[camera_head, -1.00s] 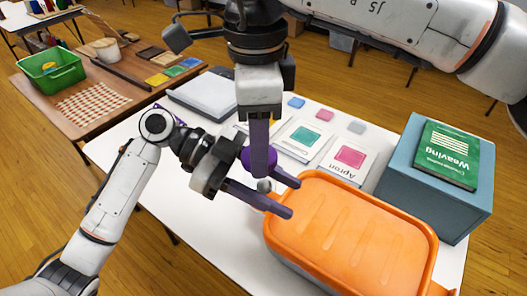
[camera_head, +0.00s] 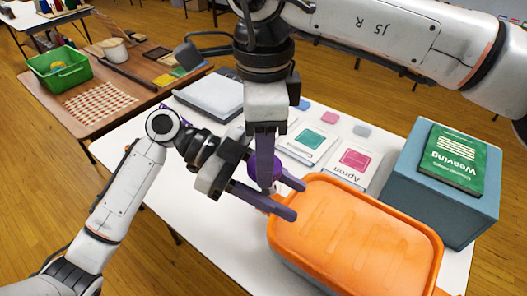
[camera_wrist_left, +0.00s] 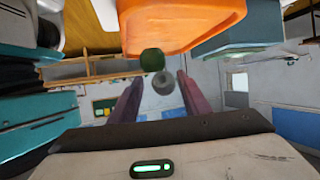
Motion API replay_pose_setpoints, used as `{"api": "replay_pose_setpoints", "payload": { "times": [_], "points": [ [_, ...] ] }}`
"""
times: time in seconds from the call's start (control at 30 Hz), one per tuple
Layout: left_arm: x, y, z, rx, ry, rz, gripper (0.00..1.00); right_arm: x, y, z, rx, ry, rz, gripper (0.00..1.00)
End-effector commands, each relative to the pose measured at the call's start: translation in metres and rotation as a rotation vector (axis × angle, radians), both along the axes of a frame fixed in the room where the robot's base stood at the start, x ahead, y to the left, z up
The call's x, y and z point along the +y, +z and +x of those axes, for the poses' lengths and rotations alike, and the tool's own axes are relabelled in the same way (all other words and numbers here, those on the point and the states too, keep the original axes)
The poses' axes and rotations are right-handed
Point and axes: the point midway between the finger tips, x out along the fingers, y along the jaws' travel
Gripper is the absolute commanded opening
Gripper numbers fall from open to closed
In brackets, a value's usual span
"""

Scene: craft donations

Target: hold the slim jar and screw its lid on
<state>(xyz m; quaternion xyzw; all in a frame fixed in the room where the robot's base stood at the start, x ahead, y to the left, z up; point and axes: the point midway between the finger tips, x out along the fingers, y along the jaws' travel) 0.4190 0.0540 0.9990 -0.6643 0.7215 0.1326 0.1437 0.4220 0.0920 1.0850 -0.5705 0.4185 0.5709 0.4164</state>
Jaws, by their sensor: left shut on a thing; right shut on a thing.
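My left gripper (camera_head: 289,198) reaches in from the left, fingers level, near the back left corner of the orange box. It is shut on the slim jar, which is mostly hidden in the head view. The left wrist view shows a grey round thing (camera_wrist_left: 163,83) between its fingers, with a dark green round thing (camera_wrist_left: 152,60) above it; I cannot tell which parts these are. My right gripper (camera_head: 265,184) points straight down over the left fingers. It is shut on a purple round thing that looks like the lid (camera_head: 251,163), partly covered by its fingers.
An orange-topped box (camera_head: 355,240) stands close right of the fingers. A blue-grey box (camera_head: 425,190) with a green Weaving book (camera_head: 452,160) is at the right. Cards (camera_head: 350,163) lie behind on the white table (camera_head: 175,185). A green basket (camera_head: 60,75) is on the far table.

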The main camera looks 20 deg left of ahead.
Motion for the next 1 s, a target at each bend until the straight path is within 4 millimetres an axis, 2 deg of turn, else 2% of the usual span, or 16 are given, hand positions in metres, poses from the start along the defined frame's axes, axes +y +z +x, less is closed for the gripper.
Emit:
{"api": "replay_pose_setpoints", "payload": {
  "times": [0.6, 0.7, 0.77, 1.0],
  "points": [
    [0.0, 0.0, 0.0, 0.0, 0.0, 0.0, 0.03, 0.0, -0.012, 0.0, -0.001, -0.001, -0.001, 0.23],
    [0.0, 0.0, 0.0, 0.0, 0.0, 0.0, 0.0, 0.0, -0.011, 0.0, -0.001, -0.018, -0.001, 0.23],
    [0.0, 0.0, 0.0, 0.0, 0.0, 0.0, 0.0, 0.0, -0.011, 0.001, -0.001, -0.068, -0.001, 0.23],
    [0.0, 0.0, 0.0, 0.0, 0.0, 0.0, 0.0, 0.0, -0.011, 0.001, -0.001, -0.442, -0.001, 0.23]
  ]
}}
